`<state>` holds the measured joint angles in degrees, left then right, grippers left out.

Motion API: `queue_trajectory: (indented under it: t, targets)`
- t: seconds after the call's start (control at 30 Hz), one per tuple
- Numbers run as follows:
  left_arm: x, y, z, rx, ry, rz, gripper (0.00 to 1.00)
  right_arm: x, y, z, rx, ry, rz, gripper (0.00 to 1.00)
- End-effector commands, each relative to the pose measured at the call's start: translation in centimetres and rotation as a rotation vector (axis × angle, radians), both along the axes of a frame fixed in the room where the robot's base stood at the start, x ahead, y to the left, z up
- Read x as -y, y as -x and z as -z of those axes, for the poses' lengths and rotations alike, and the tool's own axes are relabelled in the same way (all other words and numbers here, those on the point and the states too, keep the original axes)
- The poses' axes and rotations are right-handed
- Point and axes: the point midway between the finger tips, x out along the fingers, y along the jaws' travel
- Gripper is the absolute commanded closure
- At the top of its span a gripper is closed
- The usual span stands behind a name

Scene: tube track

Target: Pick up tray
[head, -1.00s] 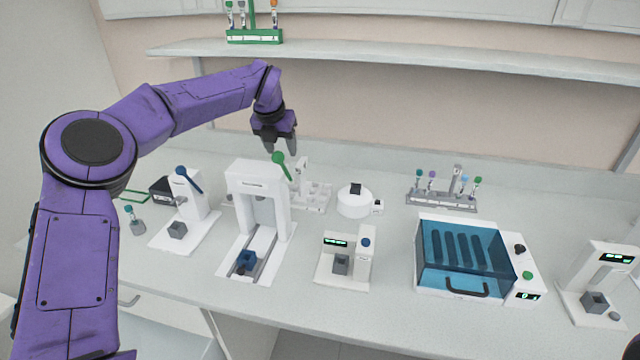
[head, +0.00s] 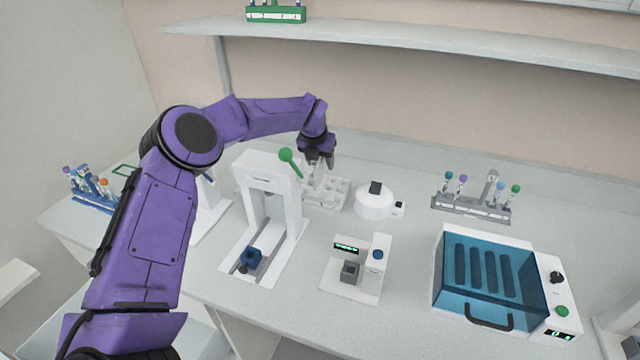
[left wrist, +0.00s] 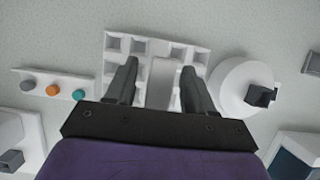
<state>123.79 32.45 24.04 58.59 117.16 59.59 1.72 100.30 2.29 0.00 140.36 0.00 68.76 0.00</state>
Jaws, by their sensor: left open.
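A white tray (head: 340,193) with square pockets stands on the bench behind the white press-like device, which partly hides it in the head view. It also shows in the left wrist view (left wrist: 118,44), with a raised bar along its middle. My left gripper (head: 322,162) points down over the tray. In the left wrist view its open fingers (left wrist: 160,70) lie on either side of that bar. I cannot tell whether they touch it. My right gripper is not in view.
The press-like device (head: 266,170) with a green-knobbed lever (head: 286,155) stands in front of the tray. A round white device (head: 374,204) is close on its right. A grey tube rack (head: 471,208) and a blue-lidded box (head: 487,275) stand farther right. A shelf (head: 420,40) is above.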

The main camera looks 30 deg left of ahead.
Motion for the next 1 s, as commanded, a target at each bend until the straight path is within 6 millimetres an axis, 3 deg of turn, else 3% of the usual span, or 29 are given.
queue_trajectory:
  t: [0.27,0.4,0.43,0.77,1.0]
  targets:
    - [-0.1,-0.2,0.6,0.002,0.0,-0.002,0.47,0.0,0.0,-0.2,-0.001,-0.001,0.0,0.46]
    - [-0.1,-0.2,0.6,0.002,0.0,-0.001,0.92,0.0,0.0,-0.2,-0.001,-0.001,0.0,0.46]
    - [-0.1,-0.2,0.6,0.002,0.0,-0.001,1.0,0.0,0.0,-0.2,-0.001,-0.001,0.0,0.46]
    - [-0.2,-0.2,0.4,0.002,0.0,-0.001,1.0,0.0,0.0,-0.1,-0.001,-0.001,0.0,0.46]
    - [-0.1,-0.2,-2.6,0.007,0.002,-0.002,1.0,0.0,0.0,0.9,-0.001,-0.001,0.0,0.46]
